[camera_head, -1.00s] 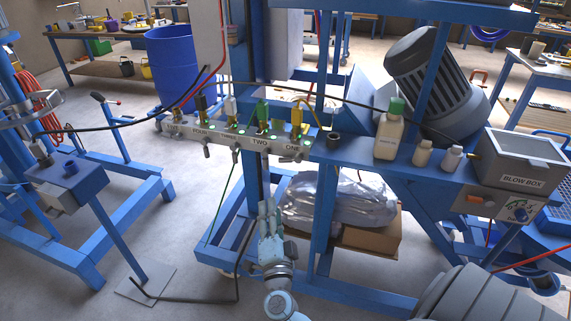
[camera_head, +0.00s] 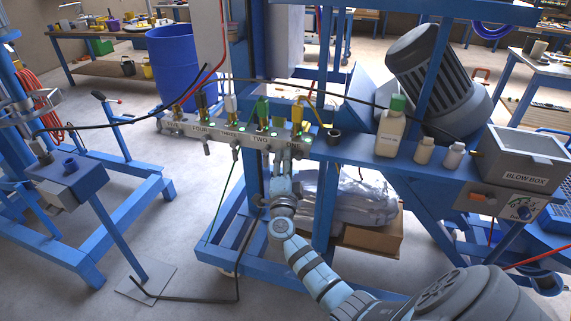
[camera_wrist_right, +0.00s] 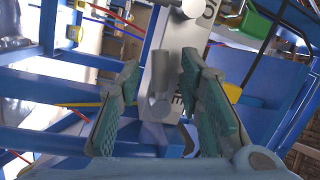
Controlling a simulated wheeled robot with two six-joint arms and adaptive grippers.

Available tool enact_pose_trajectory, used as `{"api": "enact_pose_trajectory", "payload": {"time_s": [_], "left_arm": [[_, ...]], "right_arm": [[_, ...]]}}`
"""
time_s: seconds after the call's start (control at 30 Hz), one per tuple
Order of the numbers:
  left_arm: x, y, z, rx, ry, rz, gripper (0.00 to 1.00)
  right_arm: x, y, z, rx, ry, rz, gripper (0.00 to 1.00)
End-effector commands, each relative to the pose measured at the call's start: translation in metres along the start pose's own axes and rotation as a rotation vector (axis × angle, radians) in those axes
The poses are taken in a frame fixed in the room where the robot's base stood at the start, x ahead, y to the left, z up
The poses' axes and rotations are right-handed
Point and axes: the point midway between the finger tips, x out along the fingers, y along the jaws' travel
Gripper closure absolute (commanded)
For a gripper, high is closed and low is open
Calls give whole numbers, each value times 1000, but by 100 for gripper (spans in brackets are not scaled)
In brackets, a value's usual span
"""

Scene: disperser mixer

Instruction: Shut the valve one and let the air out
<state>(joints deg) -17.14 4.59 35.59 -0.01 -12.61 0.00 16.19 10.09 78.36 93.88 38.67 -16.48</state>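The valve manifold (camera_head: 222,138) is a pale bar labelled with number words, with coloured fittings and green lights on top. Valve one (camera_head: 293,147) is at its right end, beside valve two (camera_head: 262,142). My right gripper (camera_head: 281,153) points up at the manifold from below, near valves one and two, and partly covers that area. In the right wrist view my right gripper (camera_wrist_right: 162,95) is open, with a grey valve knob (camera_wrist_right: 160,100) between its fingers, apart from both pads. A label ending in E is partly hidden there. My left gripper is not in view.
The blow box (camera_head: 520,160) stands at the right, with an orange switch and round dial below it. White bottles (camera_head: 392,130) stand on the blue shelf. Blue frame posts (camera_head: 324,210), a hose and a plastic-wrapped bundle (camera_head: 355,198) surround my right arm.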

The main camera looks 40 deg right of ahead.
Motion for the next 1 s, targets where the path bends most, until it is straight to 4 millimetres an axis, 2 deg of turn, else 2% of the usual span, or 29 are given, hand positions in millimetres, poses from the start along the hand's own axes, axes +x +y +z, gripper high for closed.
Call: {"api": "enact_pose_trajectory", "payload": {"time_s": [0.03, 0.23, 0.27, 0.43, 0.7, 0.93, 0.97, 1.0], "left_arm": [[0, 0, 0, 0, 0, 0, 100], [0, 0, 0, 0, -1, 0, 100], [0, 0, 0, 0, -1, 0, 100], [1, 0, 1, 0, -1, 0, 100], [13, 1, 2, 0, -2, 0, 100], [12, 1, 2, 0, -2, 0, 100], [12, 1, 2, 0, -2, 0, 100], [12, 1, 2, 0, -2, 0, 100]], "right_arm": [[0, 0, 0, 0, 0, 0, 67], [0, 0, 0, 0, -1, 0, 99], [0, 0, 0, 0, -1, 0, 100], [0, 0, 1, 20, 4, -4, 100], [1, -9, 0, 282, 56, -59, 100], [1, -10, 0, 286, 57, -59, 100], [1, -10, 0, 285, 57, -59, 82], [1, -10, 0, 285, 57, -59, 75]]}}
